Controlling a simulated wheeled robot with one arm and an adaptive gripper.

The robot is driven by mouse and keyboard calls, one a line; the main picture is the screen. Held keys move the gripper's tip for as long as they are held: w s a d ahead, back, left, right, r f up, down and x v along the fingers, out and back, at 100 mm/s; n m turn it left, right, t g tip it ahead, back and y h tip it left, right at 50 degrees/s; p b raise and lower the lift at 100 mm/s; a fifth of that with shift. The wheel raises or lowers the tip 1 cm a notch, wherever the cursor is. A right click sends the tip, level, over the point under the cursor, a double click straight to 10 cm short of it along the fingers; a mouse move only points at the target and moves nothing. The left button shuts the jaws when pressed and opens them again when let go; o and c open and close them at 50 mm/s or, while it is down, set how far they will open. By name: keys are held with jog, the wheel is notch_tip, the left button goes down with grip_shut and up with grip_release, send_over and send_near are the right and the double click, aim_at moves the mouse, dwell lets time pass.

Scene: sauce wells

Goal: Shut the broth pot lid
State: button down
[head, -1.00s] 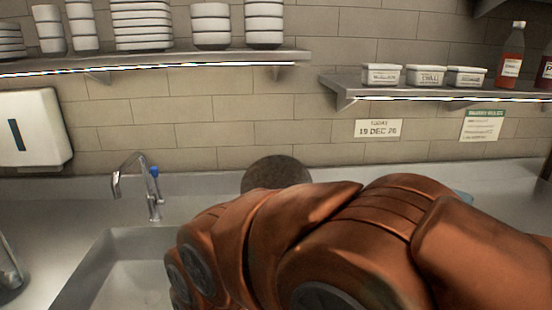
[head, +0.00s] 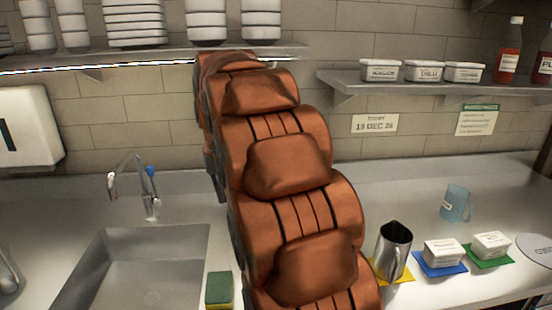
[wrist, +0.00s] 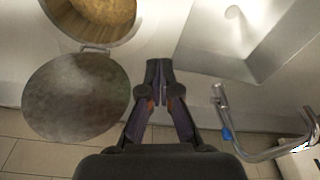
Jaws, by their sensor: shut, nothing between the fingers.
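In the wrist view the broth pot (wrist: 112,32) shows at the top left, its mouth open onto brownish broth. Its round dark lid (wrist: 76,97) hangs open from a hinge at the rim, swung out toward the tiled wall. My gripper (wrist: 158,64) is shut and empty, to the right of the lid and apart from it, with the pot mouth above left. In the head view my raised arm hides the pot, the lid and my gripper.
A sink (head: 140,262) with a tap (head: 143,185) is left of my arm; the tap also shows in the wrist view (wrist: 235,130). A sponge (head: 219,289) lies beside the sink. A metal jug (head: 393,250), tubs on mats and a blue cup (head: 455,204) stand right.

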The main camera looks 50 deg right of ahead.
jog(key=w+d+r+m+t+h, duration=0.1)
jog(key=w+d+r, duration=0.1)
jog(key=d, duration=0.7)
jog(key=w+d+r+m, duration=0.1)
jog(key=w+d, duration=0.1)
jog(key=d, duration=0.6)
jog(key=w+d+r+m+t+h, duration=0.1)
jog(key=w+d+r, duration=0.15)
jog(key=d, duration=0.65)
jog(key=p+x, duration=0.3)
jog(key=x, duration=0.7)
jog(key=shift+f, duration=0.2)
jog(key=shift+s, duration=0.2)
